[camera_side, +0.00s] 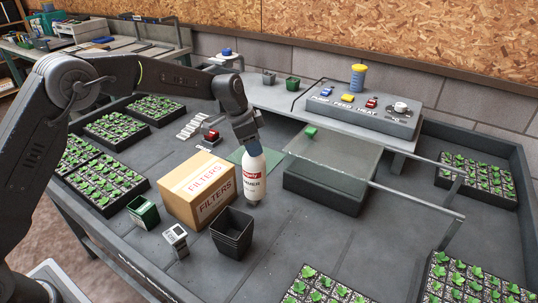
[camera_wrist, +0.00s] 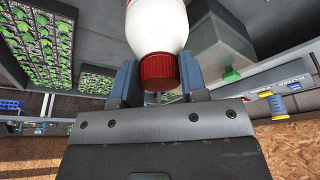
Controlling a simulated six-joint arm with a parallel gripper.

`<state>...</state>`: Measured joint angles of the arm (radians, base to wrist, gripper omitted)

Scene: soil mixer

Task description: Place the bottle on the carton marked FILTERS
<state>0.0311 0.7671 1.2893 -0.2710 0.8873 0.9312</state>
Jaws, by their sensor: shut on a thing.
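The white bottle (camera_side: 253,181) with a red label band is upright in the side view, just right of the carton marked FILTERS (camera_side: 186,189). My gripper (camera_side: 247,136) is above it, shut on its upper end. In the wrist view the bottle (camera_wrist: 158,28) shows its red cap between the two fingers of my gripper (camera_wrist: 160,80). The bottle's base is near the tabletop, and I cannot tell whether it touches. The carton is a closed tan box with a flat top, and nothing stands on it.
Black nested pots (camera_side: 232,233) stand in front of the bottle, with a small meter (camera_side: 176,238) and a green pot (camera_side: 143,212) nearby. A clear-sided bin (camera_side: 328,175) stands to the right. Seedling trays (camera_side: 105,185) line the left side.

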